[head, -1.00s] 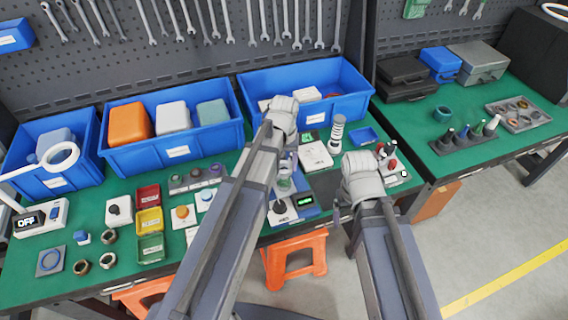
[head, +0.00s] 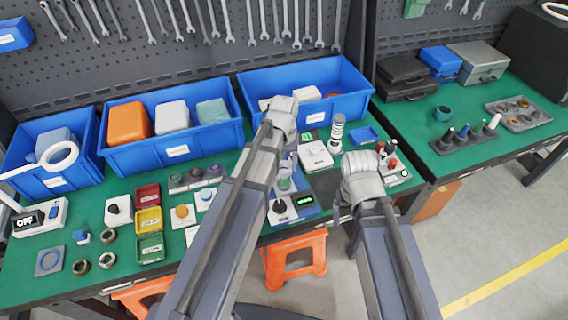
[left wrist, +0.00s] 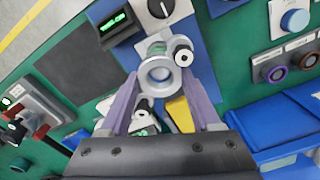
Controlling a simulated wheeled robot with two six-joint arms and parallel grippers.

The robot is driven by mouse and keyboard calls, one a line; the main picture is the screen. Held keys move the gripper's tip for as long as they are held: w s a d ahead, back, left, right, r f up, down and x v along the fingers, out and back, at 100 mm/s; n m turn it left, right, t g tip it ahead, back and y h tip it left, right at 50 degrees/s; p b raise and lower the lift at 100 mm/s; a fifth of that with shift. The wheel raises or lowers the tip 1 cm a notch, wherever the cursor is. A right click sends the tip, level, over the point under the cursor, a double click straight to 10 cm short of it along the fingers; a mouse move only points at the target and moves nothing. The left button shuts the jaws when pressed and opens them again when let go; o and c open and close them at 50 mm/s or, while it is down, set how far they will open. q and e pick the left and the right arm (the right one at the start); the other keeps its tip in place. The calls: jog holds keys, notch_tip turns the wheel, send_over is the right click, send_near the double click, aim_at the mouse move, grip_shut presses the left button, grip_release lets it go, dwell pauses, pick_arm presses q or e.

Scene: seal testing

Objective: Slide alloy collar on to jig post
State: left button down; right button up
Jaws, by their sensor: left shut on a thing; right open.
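In the left wrist view my left gripper (left wrist: 163,88) is shut on a silver, ring-like alloy collar (left wrist: 158,74); its open bore faces the camera. The collar is above the blue testing unit (left wrist: 205,65), which has a green display and a black knob. I cannot tell the jig post apart clearly behind the collar, nor whether they touch. In the head view my left forearm hides most of the left gripper, and the testing unit (head: 309,208) shows beside it. My right gripper (head: 362,180) hangs over the bench to the right; its fingertips are hidden.
Blue bins (head: 170,120) line the back of the bench. A ribbed upright cylinder (head: 337,130) stands between the arms, near a white box (head: 315,155). Small coloured trays (head: 149,220) and loose rings (head: 81,267) lie to the left. A dark pad (left wrist: 77,68) lies beside the unit.

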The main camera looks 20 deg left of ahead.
pick_arm(q)
jog(key=shift+f, duration=0.15)
grip_release()
dwell(0.8)
notch_tip(320, 180, up, 7)
jog(key=p, duration=0.6)
jog(key=shift+p, duration=0.4)
jog(key=shift+f, duration=0.1)
notch_tip(320, 180, down, 7)
jog(key=b, duration=0.7)
